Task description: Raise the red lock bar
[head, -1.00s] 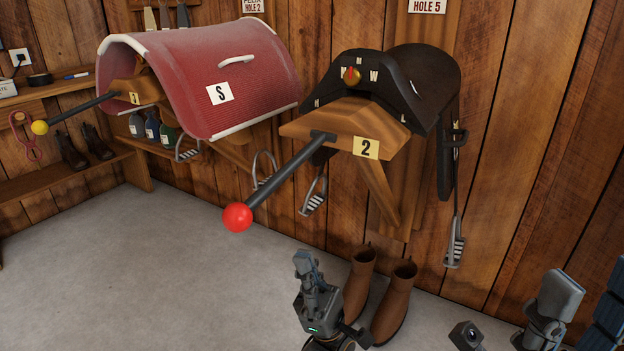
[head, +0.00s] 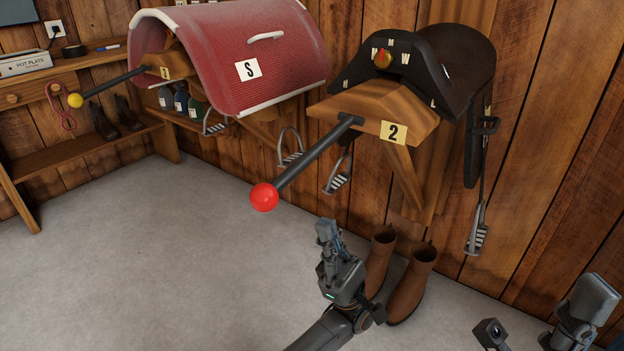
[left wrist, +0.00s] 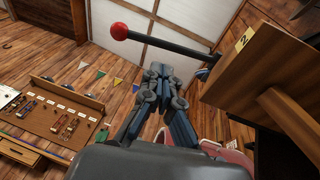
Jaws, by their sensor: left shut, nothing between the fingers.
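The red lock bar is a dark rod (head: 318,156) with a red ball (head: 264,197) on its end. It slants down and toward me from the wooden saddle rack marked 2 (head: 378,107). My left gripper (head: 328,232) is shut and empty, below and to the right of the red ball, apart from it. In the left wrist view the shut fingers (left wrist: 168,76) point up the picture, and the red ball (left wrist: 119,31) shows beyond them to the upper left, with the rod running right to the rack. My right gripper cannot be made out; a grey part of mine shows at lower right.
A black saddle (head: 455,60) with a hanging stirrup (head: 477,238) sits on rack 2. Brown boots (head: 410,285) stand below, close to my left gripper. A second rack with a red blanket (head: 225,60) and a yellow-ended bar (head: 76,100) is at left. The floor in front is clear.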

